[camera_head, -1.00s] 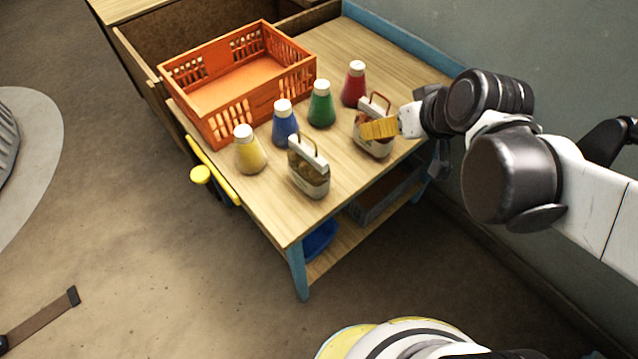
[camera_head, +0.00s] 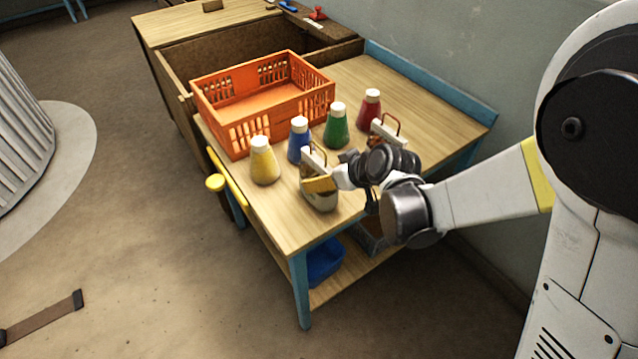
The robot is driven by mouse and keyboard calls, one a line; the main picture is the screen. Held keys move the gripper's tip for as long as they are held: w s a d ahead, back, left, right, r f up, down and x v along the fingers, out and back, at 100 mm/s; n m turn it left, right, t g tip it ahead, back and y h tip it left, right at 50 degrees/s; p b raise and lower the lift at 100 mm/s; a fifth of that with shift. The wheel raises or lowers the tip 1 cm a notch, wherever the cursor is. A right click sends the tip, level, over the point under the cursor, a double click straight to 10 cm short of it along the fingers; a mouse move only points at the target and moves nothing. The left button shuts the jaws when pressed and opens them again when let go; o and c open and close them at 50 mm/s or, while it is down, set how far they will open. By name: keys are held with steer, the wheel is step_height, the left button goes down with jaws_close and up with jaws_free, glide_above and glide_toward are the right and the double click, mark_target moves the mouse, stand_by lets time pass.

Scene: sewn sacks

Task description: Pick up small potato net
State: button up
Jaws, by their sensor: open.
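Two small upright bags with pale tops and brown handles stand on the wooden table; I cannot tell which is the potato net. The front bag (camera_head: 321,201) is near the table's front right edge. The rear bag (camera_head: 387,129) is partly hidden behind my arm.

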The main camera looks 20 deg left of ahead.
steer(key=b+x, duration=0.2)
steer(key=x, duration=0.3)
steer(key=shift+f+b, duration=0.25)
steer(key=shift+b, duration=0.15)
steer(key=shift+d+r, duration=0.1)
steer(key=c, duration=1.5)
